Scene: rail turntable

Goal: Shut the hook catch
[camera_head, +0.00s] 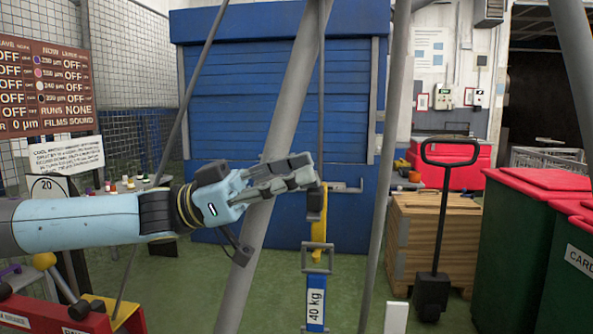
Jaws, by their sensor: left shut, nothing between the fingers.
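A yellow hook (319,230) hangs upright near the middle of the view, under a dark block (314,203) on a thin vertical line. A grey rectangular loop (304,258) at the hook's lower end tops a blue weight (316,289) marked 40 kg. The hook's catch is too small to make out. My left gripper (314,180) comes in from the left, its fingers shut and empty. Its fingertips are just above the dark block in the picture and cover part of the line; I cannot tell whether they touch. My right gripper is not in view.
Slanting grey poles (282,115) stand around the hanging line. A blue shutter (240,100) is behind. A wooden crate (430,240), a black pallet-truck handle (447,170) and green bins (510,250) stand right. A red and yellow frame (125,318) is lower left.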

